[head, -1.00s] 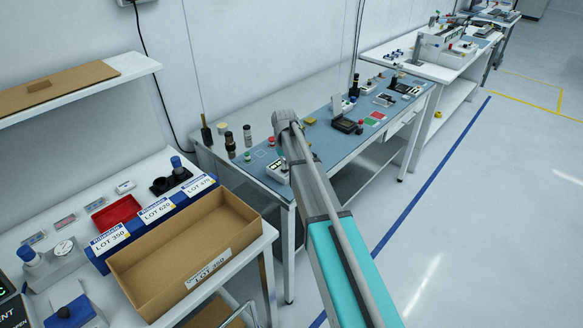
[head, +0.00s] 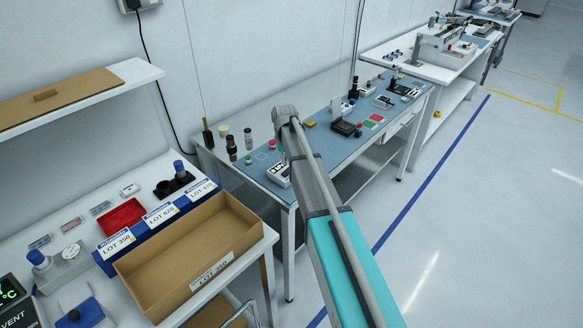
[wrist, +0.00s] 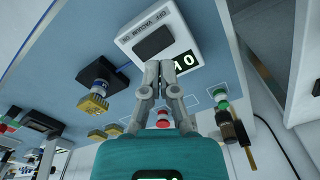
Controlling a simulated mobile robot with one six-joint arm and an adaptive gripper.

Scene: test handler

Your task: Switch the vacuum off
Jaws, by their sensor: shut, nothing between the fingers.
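The vacuum unit is a white box (wrist: 200,22) at the top middle of the wrist view. It has a black rocker switch (wrist: 153,41) beside the print "OFF VACUUM ON", which appears upside down, and a black display (wrist: 186,63) with large white characters. My gripper (wrist: 160,66) is shut and empty, its fingertips pointing at the box between the switch and the display. I cannot tell whether they touch it. In the head view the white box (head: 279,173) shows on the blue mat, partly behind my arm, and my gripper is hidden there.
On the blue bench mat (head: 330,150) stand dark bottles (head: 231,148), a red button (head: 273,144) and a black tray device (head: 345,128). At left, a bench holds a cardboard box (head: 190,255) and a red tray (head: 122,215). The floor at right is clear.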

